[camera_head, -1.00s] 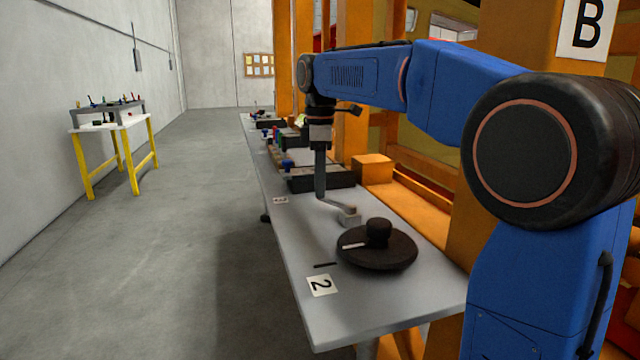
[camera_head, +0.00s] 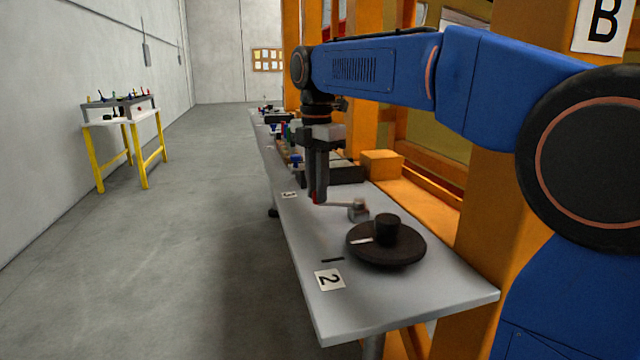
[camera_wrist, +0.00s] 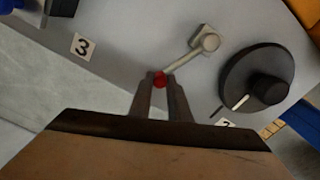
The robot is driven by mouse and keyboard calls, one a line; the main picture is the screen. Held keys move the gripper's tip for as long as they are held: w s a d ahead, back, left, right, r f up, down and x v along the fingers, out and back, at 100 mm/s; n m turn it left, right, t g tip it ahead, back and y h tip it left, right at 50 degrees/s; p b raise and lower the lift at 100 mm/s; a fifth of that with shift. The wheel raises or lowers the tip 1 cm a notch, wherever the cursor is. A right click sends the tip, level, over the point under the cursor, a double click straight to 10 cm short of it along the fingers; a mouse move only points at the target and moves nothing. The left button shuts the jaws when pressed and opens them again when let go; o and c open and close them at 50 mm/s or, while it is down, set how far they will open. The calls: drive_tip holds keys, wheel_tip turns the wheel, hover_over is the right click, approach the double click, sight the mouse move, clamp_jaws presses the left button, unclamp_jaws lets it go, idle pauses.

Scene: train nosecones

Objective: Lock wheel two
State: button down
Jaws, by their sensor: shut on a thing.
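Wheel two is a dark round disc (camera_head: 400,257) with a raised hub and a white pointer mark, lying flat beside the "2" label (camera_head: 329,279). It is at the right of the wrist view (camera_wrist: 237,77). The pointer lies on the side facing a short black line (camera_head: 333,260) on the table. A grey lever (camera_head: 337,205) runs from a pivot block (camera_head: 358,210) behind the wheel and has a red tip. My gripper (camera_head: 316,199) points down, shut on the red tip (camera_wrist: 160,80). The lever stands apart from the disc.
The grey bench (camera_head: 300,240) continues past a "3" label (camera_head: 289,195) to dark fixtures and coloured parts. Orange posts and an orange block (camera_head: 382,163) stand along its right. A yellow-legged table (camera_head: 125,140) is across the open floor at left.

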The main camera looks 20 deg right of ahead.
drive_tip(key=shift+s+a+n, duration=0.15)
drive_tip(key=shift+s+n, duration=0.7)
drive_tip(key=shift+n, duration=0.25)
drive_tip(key=shift+s+a+n, duration=0.15)
drive_tip(key=shift+s+n, duration=0.7)
drive_tip(key=shift+n, duration=0.25)
drive_tip(key=c, duration=1.6)
unclamp_jaws()
drive_tip(key=shift+c, duration=0.2)
drive_tip(key=shift+r, duration=0.1)
wheel_tip(320, 180, up, 17)
drive_tip(key=shift+s+r, duration=0.1)
